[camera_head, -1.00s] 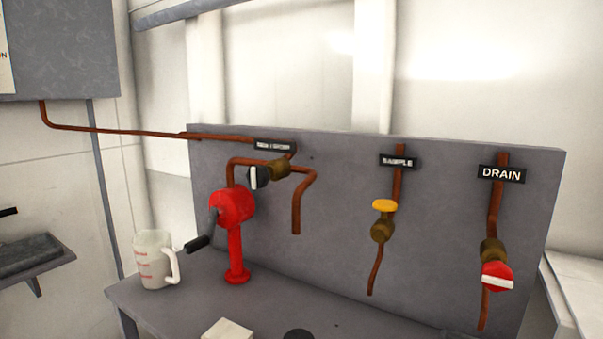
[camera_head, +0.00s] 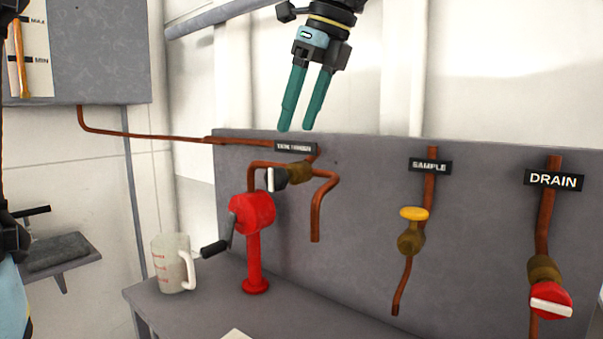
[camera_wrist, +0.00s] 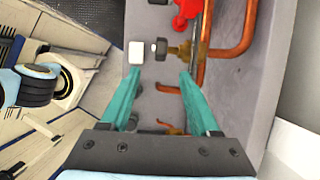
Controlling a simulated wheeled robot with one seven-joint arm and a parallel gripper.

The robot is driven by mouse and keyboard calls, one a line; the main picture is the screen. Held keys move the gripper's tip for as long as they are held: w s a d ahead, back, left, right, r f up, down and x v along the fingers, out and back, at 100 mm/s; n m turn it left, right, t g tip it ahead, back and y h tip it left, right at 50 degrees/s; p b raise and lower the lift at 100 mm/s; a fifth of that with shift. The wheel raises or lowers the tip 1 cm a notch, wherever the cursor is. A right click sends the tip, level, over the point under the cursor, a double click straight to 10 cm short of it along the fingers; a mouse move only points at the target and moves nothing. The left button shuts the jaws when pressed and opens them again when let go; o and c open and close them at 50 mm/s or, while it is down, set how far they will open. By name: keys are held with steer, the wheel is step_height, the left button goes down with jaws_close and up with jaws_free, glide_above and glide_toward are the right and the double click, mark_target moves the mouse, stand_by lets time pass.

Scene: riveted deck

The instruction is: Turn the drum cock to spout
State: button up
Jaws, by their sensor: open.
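The drum cock is a brass valve (camera_head: 300,172) with a dark round knob (camera_head: 275,179) bearing a white bar, which looks upright. It sits on copper pipe beneath a small dark label (camera_head: 296,147) whose lettering is too blurred to read surely. A copper spout pipe (camera_head: 316,215) bends down to its right. My gripper (camera_head: 296,129) points down above the panel's top edge, above the cock and apart from it. Its green fingers are open with nothing between them. In the wrist view, a dark knob with brass behind it (camera_wrist: 160,47) shows beyond the open fingertips (camera_wrist: 160,78).
A red crank pump (camera_head: 252,215) stands just below the cock. A measuring jug (camera_head: 171,262) stands left of it on the grey bench (camera_head: 200,310). The SAMPLE valve with yellow knob (camera_head: 413,214) and DRAIN valve with red knob (camera_head: 551,301) are farther right.

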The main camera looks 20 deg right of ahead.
mark_target(281, 170)
steer(key=x, duration=1)
steer(key=shift+f, duration=0.2)
jaws_close()
